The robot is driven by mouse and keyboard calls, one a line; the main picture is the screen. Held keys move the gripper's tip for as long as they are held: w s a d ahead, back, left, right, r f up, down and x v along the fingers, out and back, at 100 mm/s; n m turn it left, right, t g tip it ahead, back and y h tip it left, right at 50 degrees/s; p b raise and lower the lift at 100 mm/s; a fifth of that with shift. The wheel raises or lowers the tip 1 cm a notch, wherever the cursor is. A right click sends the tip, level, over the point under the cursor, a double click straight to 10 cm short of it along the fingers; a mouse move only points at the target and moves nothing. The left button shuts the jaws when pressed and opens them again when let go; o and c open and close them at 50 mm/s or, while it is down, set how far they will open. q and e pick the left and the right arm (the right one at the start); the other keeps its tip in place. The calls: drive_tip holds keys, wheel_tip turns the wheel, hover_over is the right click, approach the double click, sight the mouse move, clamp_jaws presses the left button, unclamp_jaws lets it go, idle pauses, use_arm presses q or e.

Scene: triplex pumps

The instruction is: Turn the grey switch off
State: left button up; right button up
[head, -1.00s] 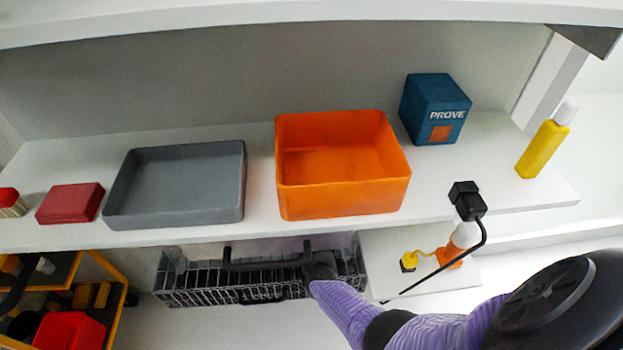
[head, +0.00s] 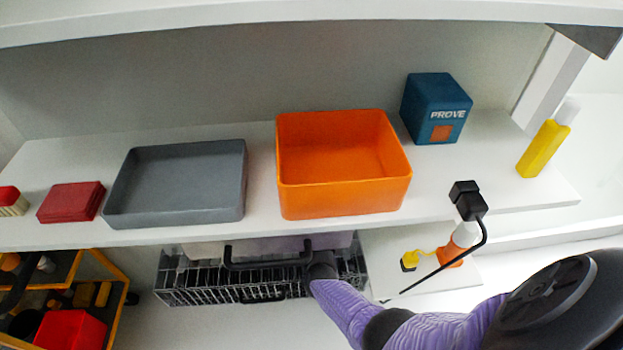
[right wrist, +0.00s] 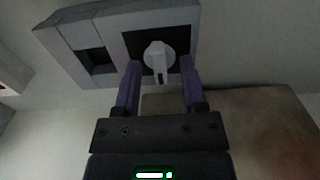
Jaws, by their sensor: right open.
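The grey switch (right wrist: 159,60) shows in the right wrist view as a light grey rotary knob with a downward lever, on a dark square panel in a grey housing (right wrist: 119,24). My right gripper (right wrist: 160,75) is open, with one purple finger on each side of the knob's lever. I cannot tell whether either finger touches it. In the head view my right arm reaches down below the shelf, and the gripper and the switch are hidden there. My left gripper is in neither view.
On the shelf stand a red box (head: 71,202), a grey tray (head: 174,215), an orange bin (head: 345,197), a blue box (head: 436,107) and a yellow bottle (head: 545,149). A black wire rack (head: 215,285) is below the shelf, beside my right arm.

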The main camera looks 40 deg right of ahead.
drive_tip(key=p+v, duration=0.3)
drive_tip(key=v, duration=0.7)
drive_tip(key=shift+p, duration=0.3)
drive_tip(key=shift+a+f, duration=0.1)
